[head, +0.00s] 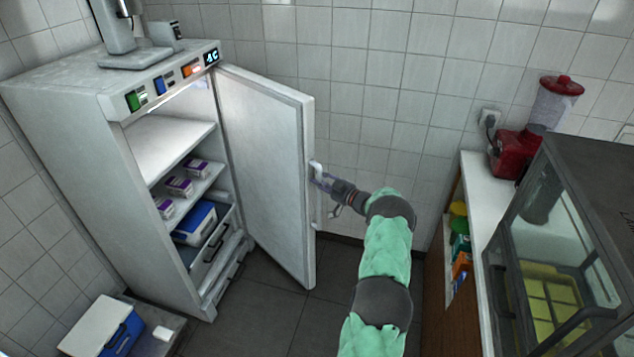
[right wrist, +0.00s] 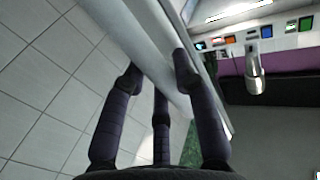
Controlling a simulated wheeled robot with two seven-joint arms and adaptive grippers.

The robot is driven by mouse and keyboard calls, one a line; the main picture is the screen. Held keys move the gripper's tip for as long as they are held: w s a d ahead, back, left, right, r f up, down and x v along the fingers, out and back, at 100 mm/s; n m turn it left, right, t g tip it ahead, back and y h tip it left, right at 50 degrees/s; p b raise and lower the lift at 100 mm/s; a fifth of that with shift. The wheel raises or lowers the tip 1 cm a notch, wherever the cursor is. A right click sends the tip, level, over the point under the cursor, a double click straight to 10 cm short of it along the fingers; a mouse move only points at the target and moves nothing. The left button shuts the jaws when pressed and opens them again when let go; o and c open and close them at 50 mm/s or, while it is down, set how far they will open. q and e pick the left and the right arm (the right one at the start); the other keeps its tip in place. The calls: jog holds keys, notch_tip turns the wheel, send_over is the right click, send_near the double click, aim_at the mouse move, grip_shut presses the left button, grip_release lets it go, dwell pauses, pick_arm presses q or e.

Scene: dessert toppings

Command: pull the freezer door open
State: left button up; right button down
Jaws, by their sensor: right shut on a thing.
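The freezer (head: 85,130) is a tall white cabinet at the left of the head view. Its door (head: 265,165) stands wide open, swung out to the right, and the shelves inside show. My right gripper (head: 322,182) is at the door's outer edge and shut on the door handle (head: 316,205). In the right wrist view my gripper's dark fingers (right wrist: 160,90) close around a pale part of the door (right wrist: 145,35). My left gripper is not in view.
Small purple-and-white tubs (head: 180,186) and a blue box (head: 195,222) stand inside the freezer. A blue-and-white cooler (head: 95,328) is at the lower left. A red blender (head: 515,150) and a glass display case (head: 545,250) are at right. Dark floor is free below the door.

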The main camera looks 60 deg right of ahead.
jog(key=shift+w+r, duration=0.1)
jog(key=c, duration=0.9)
grip_release()
jog(key=shift+w, duration=0.1)
jog(key=shift+c, duration=0.2)
jog(key=s+a, duration=0.1)
jog(key=s, duration=1.1)
jog(key=shift+a, duration=0.2)
